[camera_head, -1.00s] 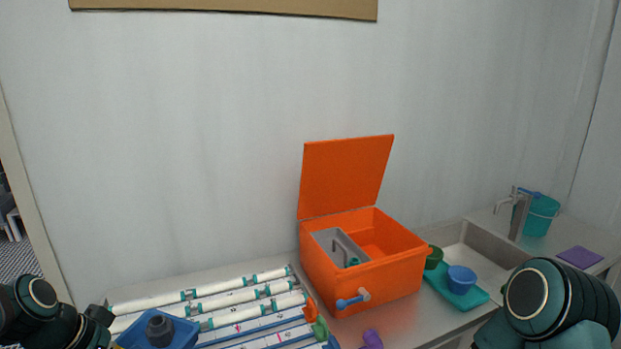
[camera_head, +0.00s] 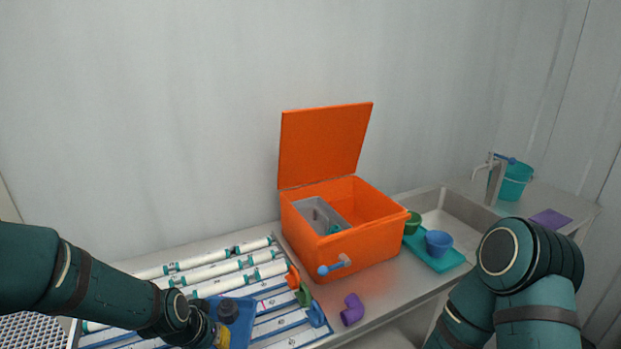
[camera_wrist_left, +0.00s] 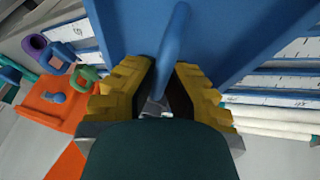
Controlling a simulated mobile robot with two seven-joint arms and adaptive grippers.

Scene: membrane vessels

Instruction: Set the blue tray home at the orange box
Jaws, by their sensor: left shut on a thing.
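The blue tray (camera_head: 240,322) is partly in view over the rack in the head view, with a dark round piece on it. My left gripper (camera_wrist_left: 163,88) is shut on the tray's bar-like handle, and the tray's blue side (camera_wrist_left: 245,35) fills the upper wrist view. The orange box (camera_head: 362,248) stands on the counter to the right of the tray, its lid (camera_head: 322,143) raised. A grey compartment (camera_head: 312,212) sits in its left part; the rest of the visible inside looks empty. The box also shows in the left wrist view (camera_wrist_left: 52,98). My right gripper is out of view.
A rack of white tubes (camera_head: 222,262) lies left of the box. Orange, green and blue fittings (camera_head: 303,293) and a purple elbow (camera_head: 352,309) lie before the box. A teal tray (camera_head: 447,262) with cups and a sink (camera_head: 445,213) are right.

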